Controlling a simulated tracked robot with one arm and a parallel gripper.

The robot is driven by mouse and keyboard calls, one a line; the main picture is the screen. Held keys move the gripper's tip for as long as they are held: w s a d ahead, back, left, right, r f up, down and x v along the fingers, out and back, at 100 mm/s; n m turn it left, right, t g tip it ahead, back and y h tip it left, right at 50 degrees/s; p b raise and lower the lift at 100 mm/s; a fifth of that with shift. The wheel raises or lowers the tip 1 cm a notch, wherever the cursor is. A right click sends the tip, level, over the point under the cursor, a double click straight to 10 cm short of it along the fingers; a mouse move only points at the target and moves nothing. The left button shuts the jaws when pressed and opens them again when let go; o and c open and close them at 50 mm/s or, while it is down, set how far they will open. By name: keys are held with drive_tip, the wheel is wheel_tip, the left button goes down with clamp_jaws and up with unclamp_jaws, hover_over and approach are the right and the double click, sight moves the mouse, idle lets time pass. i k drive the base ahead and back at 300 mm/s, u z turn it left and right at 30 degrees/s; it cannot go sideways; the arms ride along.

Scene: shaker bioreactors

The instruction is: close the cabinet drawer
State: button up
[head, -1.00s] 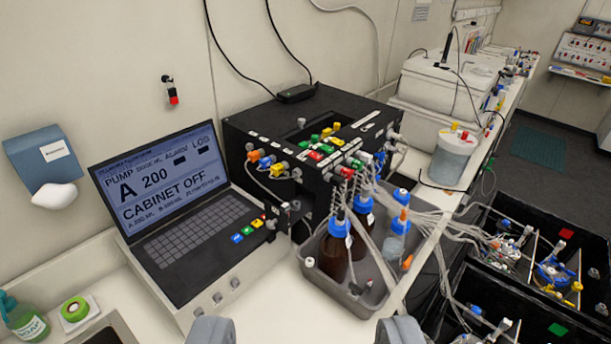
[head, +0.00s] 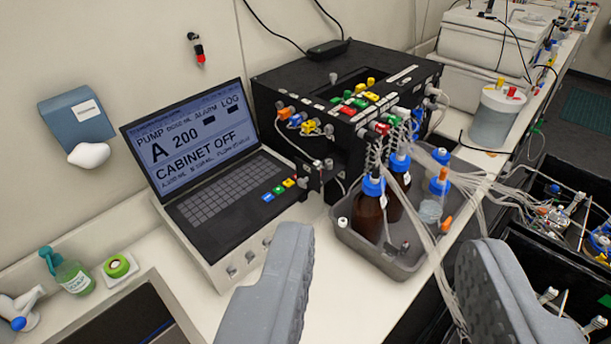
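My gripper (head: 390,295) is open and empty, its two grey fingers spread wide at the bottom of the head view, above the front of the counter.
The counter (head: 160,250) holds a laptop-like console (head: 225,180) reading "CABINET OFF", a black pump box (head: 345,85) and a grey tray (head: 350,238) with brown bottles (head: 369,215). Loose tubes (head: 450,270) hang over the counter edge near my right finger. A soap bottle (head: 75,278) stands left.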

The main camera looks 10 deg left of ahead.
sight(307, 174)
drive_tip(key=z, duration=0.8)
drive_tip(key=i, duration=0.85)
drive_tip(key=u, duration=0.85)
